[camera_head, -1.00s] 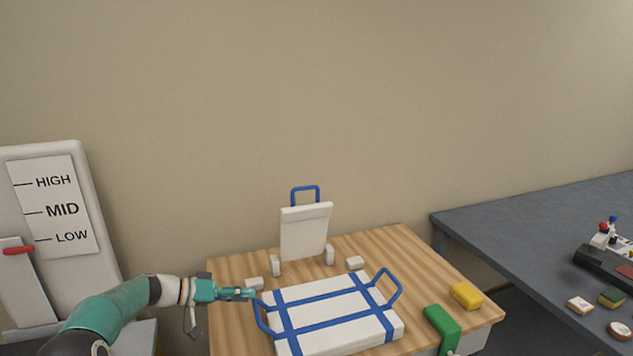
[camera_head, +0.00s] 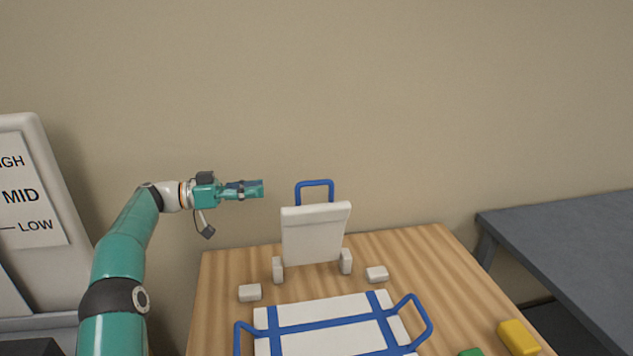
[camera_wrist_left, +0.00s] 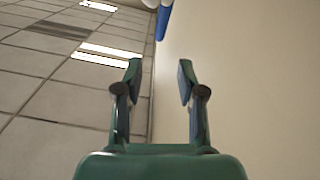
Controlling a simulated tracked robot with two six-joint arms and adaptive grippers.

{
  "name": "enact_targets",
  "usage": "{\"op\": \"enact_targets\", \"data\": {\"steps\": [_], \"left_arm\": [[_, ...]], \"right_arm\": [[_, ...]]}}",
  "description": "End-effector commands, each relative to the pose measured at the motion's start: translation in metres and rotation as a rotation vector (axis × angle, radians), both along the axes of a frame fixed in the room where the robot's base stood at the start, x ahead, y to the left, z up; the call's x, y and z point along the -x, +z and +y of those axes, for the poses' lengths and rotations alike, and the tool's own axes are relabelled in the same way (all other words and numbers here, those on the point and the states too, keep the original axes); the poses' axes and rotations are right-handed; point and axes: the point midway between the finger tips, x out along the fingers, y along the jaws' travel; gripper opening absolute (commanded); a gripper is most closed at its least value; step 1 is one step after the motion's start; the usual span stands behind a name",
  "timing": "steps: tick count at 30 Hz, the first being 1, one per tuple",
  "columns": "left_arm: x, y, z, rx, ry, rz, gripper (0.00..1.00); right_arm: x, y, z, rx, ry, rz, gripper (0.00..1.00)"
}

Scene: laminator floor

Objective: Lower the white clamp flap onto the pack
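The white clamp flap (camera_head: 314,236) stands upright at the back of the wooden table, between two small white hinge blocks. Its blue handle loop (camera_head: 315,186) sticks up from its top edge. The white pack (camera_head: 330,325) with blue straps and two blue side handles lies flat in front of it. My left gripper (camera_head: 262,189) is in the air to the left of the flap's handle, level with it and apart from it. In the left wrist view its two fingers (camera_wrist_left: 158,70) are spread with nothing between them; a bit of blue and white shows at the top edge. My right gripper is not in view.
Two small white blocks (camera_head: 250,292) (camera_head: 377,274) sit on the wooden table (camera_head: 222,275). A yellow block (camera_head: 518,338) lies at the right, beside a partly cut-off green thing (camera_head: 471,352). A grey table (camera_head: 570,240) stands right, a level panel (camera_head: 30,200) left.

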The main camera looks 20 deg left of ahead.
Motion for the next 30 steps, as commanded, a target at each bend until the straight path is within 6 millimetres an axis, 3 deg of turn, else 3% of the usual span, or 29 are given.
{"op": "enact_targets", "data": {"steps": [18,30], "left_arm": [[-0.066,0.002,-0.098,0.0,0.007,0.004,0.39],[-0.078,-0.001,-0.114,-0.001,0.01,0.003,0.39]], "right_arm": [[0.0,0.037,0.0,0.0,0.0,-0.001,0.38],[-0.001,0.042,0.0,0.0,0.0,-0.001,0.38]]}}
